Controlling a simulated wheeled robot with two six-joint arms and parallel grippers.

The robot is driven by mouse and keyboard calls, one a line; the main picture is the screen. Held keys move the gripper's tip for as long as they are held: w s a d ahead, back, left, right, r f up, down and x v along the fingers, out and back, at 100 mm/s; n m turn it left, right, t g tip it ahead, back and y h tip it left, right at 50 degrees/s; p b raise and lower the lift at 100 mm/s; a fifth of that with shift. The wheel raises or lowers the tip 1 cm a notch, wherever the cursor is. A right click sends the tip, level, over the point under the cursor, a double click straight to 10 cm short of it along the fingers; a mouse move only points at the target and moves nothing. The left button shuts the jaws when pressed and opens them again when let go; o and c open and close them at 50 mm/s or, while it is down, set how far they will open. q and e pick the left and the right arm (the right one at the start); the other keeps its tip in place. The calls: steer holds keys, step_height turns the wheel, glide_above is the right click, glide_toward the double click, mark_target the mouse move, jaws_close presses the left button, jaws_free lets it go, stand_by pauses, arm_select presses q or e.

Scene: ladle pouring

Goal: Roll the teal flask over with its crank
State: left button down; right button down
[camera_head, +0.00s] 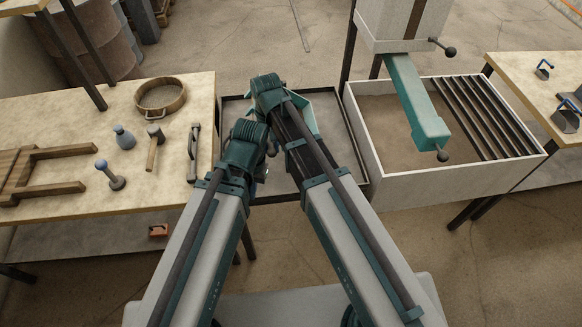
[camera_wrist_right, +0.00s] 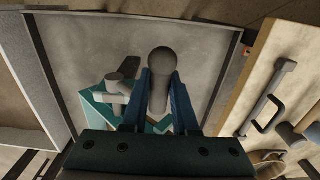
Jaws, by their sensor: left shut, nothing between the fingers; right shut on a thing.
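The teal flask (camera_head: 305,114) is in the shallow dark-rimmed tray between the two tables, mostly hidden behind my right arm in the head view. In the right wrist view its teal body (camera_wrist_right: 100,106) shows beyond the fingers. Its grey crank has a round knob (camera_wrist_right: 162,60). My right gripper (camera_wrist_right: 160,78) is shut on the crank, with the knob end between the fingertips. I cannot tell how far the flask is tilted. My left gripper (camera_head: 263,172) is shut and empty, near the front left of the tray and apart from the flask.
The left table (camera_head: 60,125) bears a wooden ring (camera_head: 160,97), bottle, mallet, grey handle (camera_head: 193,153) and wooden frame. Right of the tray stands a sand bin (camera_head: 440,185) with slats, below a hopper with a teal chute (camera_head: 415,97). Another table (camera_head: 530,75) is at far right.

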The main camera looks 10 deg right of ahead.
steer(key=shift+a+f, duration=0.2)
step_height(320, 180, down, 6)
steer(key=a+b, duration=0.1)
steer(key=b, duration=0.5)
steer(key=shift+a, duration=0.35)
steer(key=shift+c, duration=2)
jaws_free()
steer(key=shift+r, duration=0.1)
steer(key=shift+r, duration=0.15)
steer(key=s+r+p, duration=0.3)
steer(key=r+p, duration=0.3)
steer(key=p, duration=0.1)
steer(key=shift+s+r, duration=0.2)
steer(key=shift+r, duration=0.2)
